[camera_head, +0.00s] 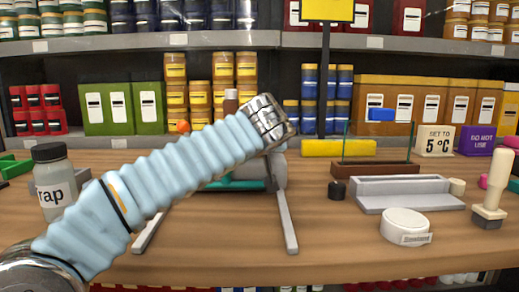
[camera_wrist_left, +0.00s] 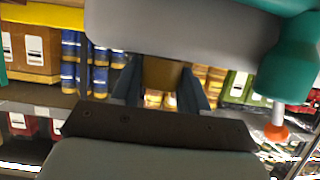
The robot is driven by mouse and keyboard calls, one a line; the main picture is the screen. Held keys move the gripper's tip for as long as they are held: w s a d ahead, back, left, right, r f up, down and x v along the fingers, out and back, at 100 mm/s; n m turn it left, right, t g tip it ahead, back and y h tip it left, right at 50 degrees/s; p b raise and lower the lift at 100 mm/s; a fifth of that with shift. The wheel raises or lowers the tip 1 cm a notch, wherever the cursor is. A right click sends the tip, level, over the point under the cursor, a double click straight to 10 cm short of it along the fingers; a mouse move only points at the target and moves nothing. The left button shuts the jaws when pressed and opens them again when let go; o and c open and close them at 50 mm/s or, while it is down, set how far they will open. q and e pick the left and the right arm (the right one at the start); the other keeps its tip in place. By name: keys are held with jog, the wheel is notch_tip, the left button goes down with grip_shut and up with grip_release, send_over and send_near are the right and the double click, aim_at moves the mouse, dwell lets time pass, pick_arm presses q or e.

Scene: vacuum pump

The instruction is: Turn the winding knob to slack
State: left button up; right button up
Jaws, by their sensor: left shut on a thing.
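The vacuum pump stands on the wooden table; its grey body with splayed legs (camera_head: 281,195) and a teal part (camera_head: 238,184) show behind my left arm. In the left wrist view its grey body (camera_wrist_left: 190,25) and teal end (camera_wrist_left: 288,65) fill the top. An orange disc on a pale stem (camera_wrist_left: 277,132) sticks out from the teal end. My left gripper (camera_wrist_left: 161,76) has its dark fingers on either side of a brownish piece under the grey body, apparently the winding knob (camera_wrist_left: 162,73). My arm hides this grip in the head view. My right gripper is not in view.
A bottle with a dark lid (camera_head: 52,180) stands at the left. A grey tray (camera_head: 408,193), a round white piece (camera_head: 405,224) and a stamp-like handle (camera_head: 494,190) stand at the right. Shelves with boxes and jars line the back. The table's front middle is clear.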

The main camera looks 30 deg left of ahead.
pick_arm(q)
jog(key=shift+d+n+g+y+p, duration=0.1)
jog(key=shift+n+g+y+p, duration=0.25)
jog(key=shift+n+g+y, duration=0.55)
jog(key=n+g+y+p, duration=0.1)
jog(key=n+g+y, duration=0.1)
jog(key=shift+r+n+p, duration=0.2)
jog(key=shift+n+p, duration=0.15)
jog(key=shift+n, duration=0.05)
jog(key=n+g+y+p, duration=0.2)
jog(key=n+g, duration=0.1)
jog(key=g, duration=0.1)
jog(key=shift+n+p, duration=0.4)
jog(key=n+g+p, duration=0.1)
jog(key=n+g, duration=0.1)
jog(key=shift+g+y, duration=0.3)
jog(key=shift+g, duration=0.1)
jog(key=shift+f+n+g+p, duration=0.15)
jog(key=shift+n+g+p, duration=0.15)
jog(key=shift+n+g, duration=1)
jog(key=o, duration=1)
jog(key=shift+c, duration=0.2)
